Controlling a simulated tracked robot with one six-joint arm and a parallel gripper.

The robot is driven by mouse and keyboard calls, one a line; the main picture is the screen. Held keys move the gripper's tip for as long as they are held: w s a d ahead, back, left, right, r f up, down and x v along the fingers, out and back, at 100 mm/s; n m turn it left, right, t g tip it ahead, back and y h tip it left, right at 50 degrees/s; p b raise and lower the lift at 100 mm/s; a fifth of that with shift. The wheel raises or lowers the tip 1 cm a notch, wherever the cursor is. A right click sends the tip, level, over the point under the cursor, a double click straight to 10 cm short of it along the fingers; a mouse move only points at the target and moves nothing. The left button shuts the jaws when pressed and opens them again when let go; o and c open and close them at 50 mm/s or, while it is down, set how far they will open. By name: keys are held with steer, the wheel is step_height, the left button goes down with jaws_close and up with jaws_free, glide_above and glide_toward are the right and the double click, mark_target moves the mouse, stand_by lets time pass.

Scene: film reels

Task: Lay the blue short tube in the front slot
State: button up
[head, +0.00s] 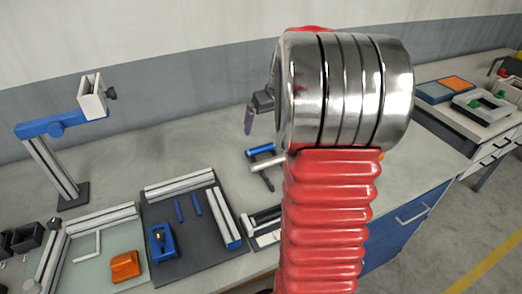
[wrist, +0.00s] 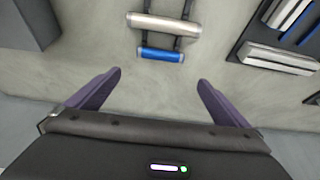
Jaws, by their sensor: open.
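In the wrist view the blue tube (wrist: 161,55) lies crosswise at the end of two dark rails (wrist: 187,8), beside a longer silver tube (wrist: 165,25). My gripper (wrist: 160,78) is open and empty, its two purple fingers spread to either side below the blue tube in the picture, touching nothing. In the head view my gripper (head: 249,120) shows partly, above the bench; my arm hides part of the rails. I cannot tell which place is the front slot.
A dark board (head: 195,255) with silver bars, blue strips and a blue block stands front left. A glass-like plate with an orange block (head: 125,266) is left of it. A blue-and-silver stand (head: 55,165) rises at far left. Bare bench lies behind the board.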

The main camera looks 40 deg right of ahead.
glide_above(262, 148)
steer(key=s, duration=0.1)
step_height(262, 148, down, 8)
steer(key=shift+s+a, duration=0.15)
steer(key=shift+a, duration=0.05)
steer(key=shift+s+x, duration=0.15)
steer(key=shift+x, duration=1.15)
steer(key=shift+s+x, duration=0.1)
steer(key=shift+x, duration=1.2)
steer(key=shift+f, duration=0.1)
steer(key=c, duration=0.9)
step_height(262, 148, up, 10)
